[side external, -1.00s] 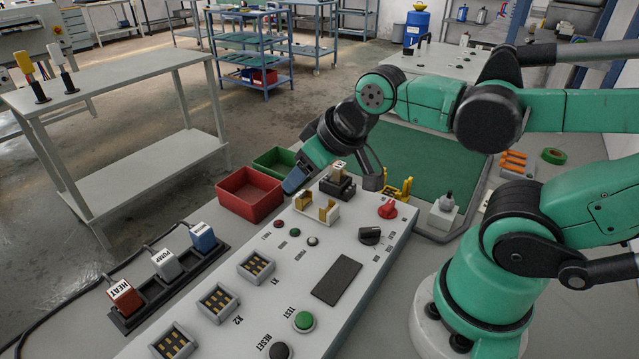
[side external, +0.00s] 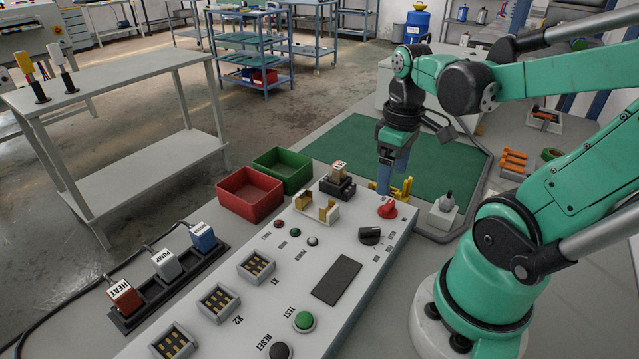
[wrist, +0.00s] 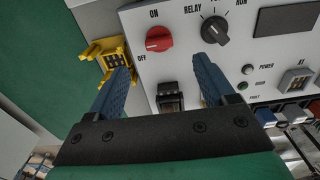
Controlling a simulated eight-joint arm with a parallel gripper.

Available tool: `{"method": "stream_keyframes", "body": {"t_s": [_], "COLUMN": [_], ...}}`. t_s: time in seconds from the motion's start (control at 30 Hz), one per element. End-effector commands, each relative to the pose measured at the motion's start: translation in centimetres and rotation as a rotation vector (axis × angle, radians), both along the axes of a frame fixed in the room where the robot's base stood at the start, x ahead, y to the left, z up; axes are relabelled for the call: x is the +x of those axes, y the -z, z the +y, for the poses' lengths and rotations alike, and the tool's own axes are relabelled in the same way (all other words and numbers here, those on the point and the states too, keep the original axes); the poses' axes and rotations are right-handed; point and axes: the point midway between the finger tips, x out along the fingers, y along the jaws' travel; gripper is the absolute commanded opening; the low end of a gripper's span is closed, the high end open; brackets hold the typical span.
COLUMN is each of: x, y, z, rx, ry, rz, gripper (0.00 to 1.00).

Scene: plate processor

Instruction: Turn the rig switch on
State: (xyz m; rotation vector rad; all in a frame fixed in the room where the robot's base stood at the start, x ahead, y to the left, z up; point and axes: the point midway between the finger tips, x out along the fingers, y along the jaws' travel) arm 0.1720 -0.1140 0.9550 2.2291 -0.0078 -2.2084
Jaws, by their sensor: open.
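The red rotary switch (side external: 387,211) sits at the far end of the grey control panel (side external: 340,237). In the wrist view the red switch (wrist: 159,40) lies just beyond my fingertips, between ON and OFF labels. A pale mark on it seems to lie toward the OFF side, though it is small. My gripper (side external: 393,190) points down above the far end of the panel, close behind the red switch. In the wrist view my gripper (wrist: 162,68) has its blue fingers wide apart, with nothing held between them.
A black selector knob (wrist: 215,29) is right of the red switch. A yellow bracket (wrist: 108,60) is close to the left finger. A dark socketed relay (wrist: 170,97) shows between the fingers. Red (side external: 250,207) and green (side external: 283,182) bins stand left of the panel.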

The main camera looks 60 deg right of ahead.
Motion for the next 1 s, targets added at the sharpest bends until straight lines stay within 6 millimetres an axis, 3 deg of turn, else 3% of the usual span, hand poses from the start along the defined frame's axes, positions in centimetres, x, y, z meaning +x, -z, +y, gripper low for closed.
{"method": "stream_keyframes", "body": {"t_s": [0.6, 1.0], "x": [-0.1, -0.2], "y": [4.9, 5.5], "z": [-0.2, -0.1], "rx": [0.003, 0.003], "ry": [0.000, 0.000], "rz": [0.009, 0.009], "gripper": [0.76, 0.76]}}
